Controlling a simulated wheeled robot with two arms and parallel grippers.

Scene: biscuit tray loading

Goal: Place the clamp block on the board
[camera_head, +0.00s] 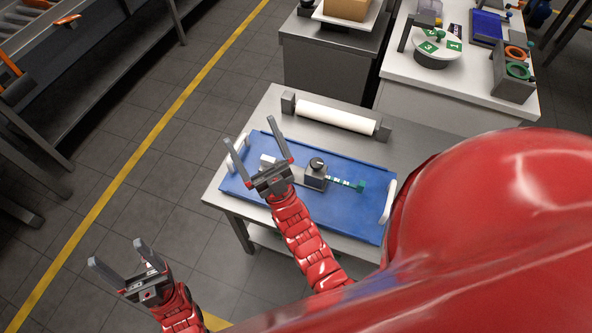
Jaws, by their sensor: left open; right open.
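A grey block with a black round knob (316,173), which looks like the clamp block, stands on the blue board (346,222). A strip with green and white marks (342,182) runs from its right side to a green end piece. The board has white handles at both ends and lies on a grey table. My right gripper (249,130) is open and empty over the board's left part, just left of the block. It partly hides a pale piece (267,160) there. My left gripper (116,252) is open and empty, away from the table over the floor.
A white roller (335,117) between dark end blocks lies along the table's back edge. Behind stand a grey cabinet with a cardboard box (347,8) and a white counter (425,82) with a round stand, a blue tray and coloured rings. My red body covers the lower right.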

